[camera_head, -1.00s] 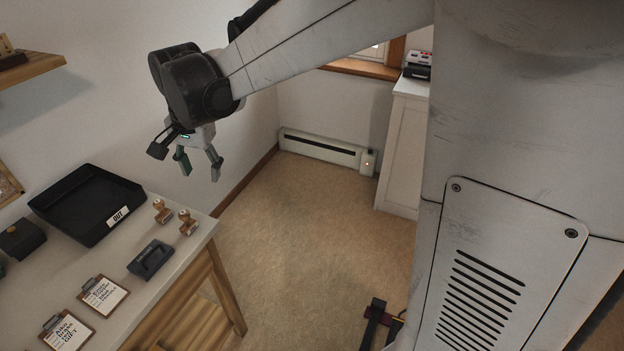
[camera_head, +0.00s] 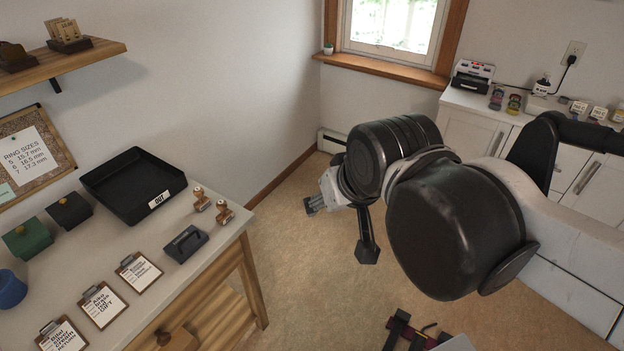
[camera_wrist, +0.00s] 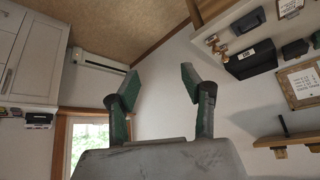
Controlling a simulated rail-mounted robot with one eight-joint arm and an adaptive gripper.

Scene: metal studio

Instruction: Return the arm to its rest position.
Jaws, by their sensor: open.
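My gripper (camera_wrist: 163,92) is open and empty in the wrist view, its two green-padded fingers apart with only wall and floor behind them. In the head view my gripper (camera_head: 310,206) is small and partly hidden behind my dark wrist joints. It hangs over the carpeted floor, to the right of the workbench (camera_head: 222,262) and clear of it. My arm reaches in from the right side of the head view, folded at its large dark joints.
A black OUT tray (camera_head: 135,187), stamps, clipboards and small boxes are on the workbench. A shelf (camera_head: 60,66) is on the left wall. A white cabinet (camera_head: 480,128) stands at the back right beside the window. The floor (camera_head: 290,240) between is open.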

